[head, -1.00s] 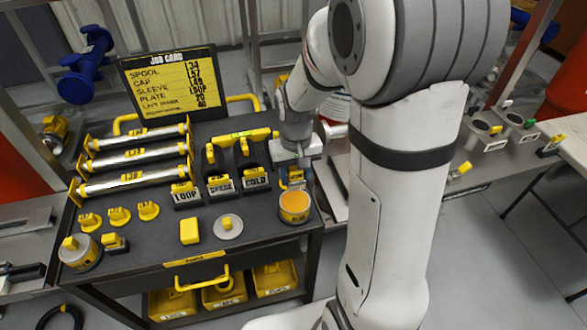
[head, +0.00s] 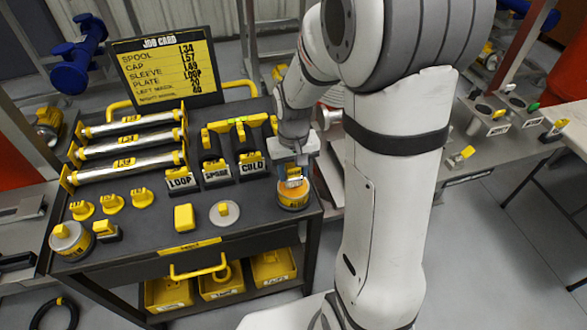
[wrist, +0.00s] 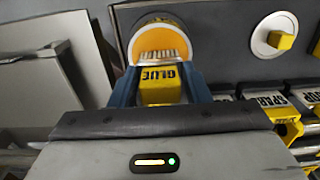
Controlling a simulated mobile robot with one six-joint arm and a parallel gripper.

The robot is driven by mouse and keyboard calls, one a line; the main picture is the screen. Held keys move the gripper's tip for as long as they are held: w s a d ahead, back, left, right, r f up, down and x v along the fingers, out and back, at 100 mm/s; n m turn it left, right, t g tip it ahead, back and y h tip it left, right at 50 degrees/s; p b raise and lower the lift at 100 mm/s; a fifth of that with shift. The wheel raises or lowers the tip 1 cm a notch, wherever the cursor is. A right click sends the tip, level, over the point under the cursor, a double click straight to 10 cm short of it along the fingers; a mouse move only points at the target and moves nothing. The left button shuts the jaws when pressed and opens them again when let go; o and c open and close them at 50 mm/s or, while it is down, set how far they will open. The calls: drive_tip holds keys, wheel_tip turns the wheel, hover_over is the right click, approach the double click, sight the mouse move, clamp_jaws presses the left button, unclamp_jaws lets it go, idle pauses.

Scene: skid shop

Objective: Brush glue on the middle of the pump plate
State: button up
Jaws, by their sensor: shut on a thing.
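My gripper (head: 295,172) is shut on a brush with a yellow block handle marked GLUE (wrist: 160,90). The handle sits between the blue fingers in the wrist view, and pale bristles show at its far end. The glue pot (head: 293,203) stands at the right front corner of the dark cart top. It also shows in the wrist view as a round pot with orange glue inside (wrist: 158,38). The bristles are over the orange glue; I cannot tell how deep they reach. I cannot pick out the pump plate with certainty in either view.
The cart top (head: 150,226) also bears metal rollers (head: 130,156), a grey disc with a yellow knob (head: 225,213), a yellow block (head: 184,217) and labelled holders (head: 216,172). The job card board (head: 168,66) stands behind. A bench (head: 480,150) with small parts is at right.

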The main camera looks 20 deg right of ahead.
sight(293, 165)
drive_tip(key=shift+s+f+b, duration=0.1)
drive_tip(key=shift+f+b, duration=0.4)
drive_tip(key=shift+f, duration=0.05)
idle(1.4)
drive_tip(key=shift+r+p, duration=2.7)
drive_tip(key=shift+r, duration=0.85)
drive_tip(key=shift+f, duration=0.1)
